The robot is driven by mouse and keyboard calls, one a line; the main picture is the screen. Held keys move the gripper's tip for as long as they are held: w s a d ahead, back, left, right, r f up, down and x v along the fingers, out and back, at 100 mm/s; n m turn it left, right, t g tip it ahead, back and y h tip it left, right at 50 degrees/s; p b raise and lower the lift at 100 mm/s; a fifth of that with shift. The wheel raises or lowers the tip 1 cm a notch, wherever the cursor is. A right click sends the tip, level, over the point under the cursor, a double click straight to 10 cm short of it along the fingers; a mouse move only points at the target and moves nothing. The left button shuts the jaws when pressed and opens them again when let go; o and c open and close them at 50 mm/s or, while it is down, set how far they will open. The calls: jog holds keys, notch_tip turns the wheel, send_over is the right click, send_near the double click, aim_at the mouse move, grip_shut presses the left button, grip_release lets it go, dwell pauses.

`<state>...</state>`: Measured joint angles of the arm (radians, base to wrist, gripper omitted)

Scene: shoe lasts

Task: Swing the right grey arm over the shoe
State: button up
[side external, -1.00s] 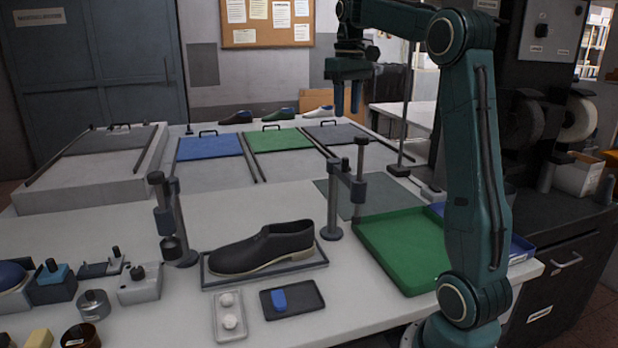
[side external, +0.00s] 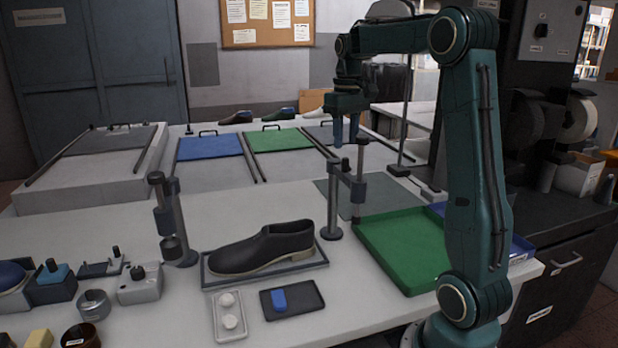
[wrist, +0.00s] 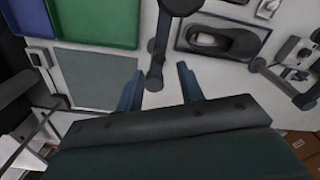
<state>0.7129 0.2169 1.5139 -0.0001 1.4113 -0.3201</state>
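A black shoe (side external: 265,247) with a light sole lies on a dark tray (side external: 313,262) on the bench, and it also shows in the wrist view (wrist: 234,43). The right grey arm (side external: 345,176) sits on a post to the right of the shoe and points away from it, with an upright pin at its free end. In the wrist view the grey arm (wrist: 158,48) reaches toward the gap between my fingers. My gripper (side external: 346,138) is open and empty, pointing down above the pin. In the wrist view its two blue fingers (wrist: 160,86) stand apart.
A left grey post with an arm (side external: 170,220) stands left of the shoe. A green tray (side external: 400,250) lies to the right. A small dark tray with a blue piece (side external: 292,299) and a white tray (side external: 229,316) lie in front.

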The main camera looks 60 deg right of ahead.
aim_at(345, 158)
jog(key=shift+f, duration=3.15)
grip_shut()
